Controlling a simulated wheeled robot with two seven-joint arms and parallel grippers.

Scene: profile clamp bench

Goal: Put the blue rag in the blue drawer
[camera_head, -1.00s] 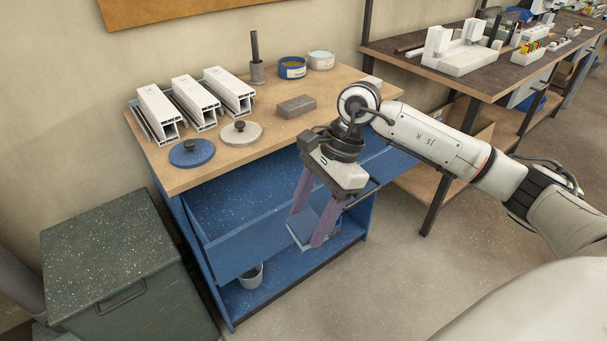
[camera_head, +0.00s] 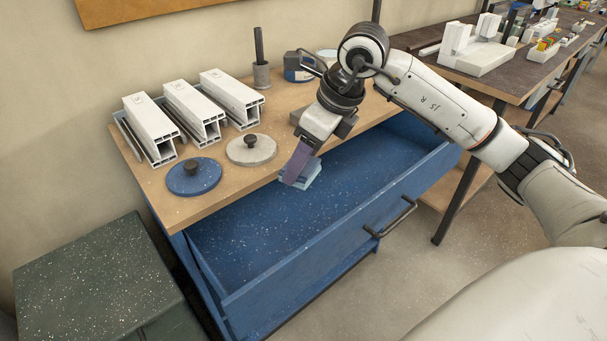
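The blue drawer (camera_head: 330,254) is pulled open under the bench top, and its visible inside is empty. My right gripper (camera_head: 297,178) comes in from the right and points down over the back part of the open drawer, close to the bench's front edge. A folded light-blue rag (camera_head: 313,181) is at its fingertips and appears gripped. One finger hides part of the rag, and I cannot tell how far it is above the drawer floor. My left gripper is not in view.
The bench top (camera_head: 225,185) carries white profiles (camera_head: 205,115), a blue lid (camera_head: 194,177), a grey lid (camera_head: 251,150), and a blue tin (camera_head: 298,67). The drawer handle (camera_head: 391,217) sticks out in front. A dark green bin (camera_head: 95,280) stands at the left.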

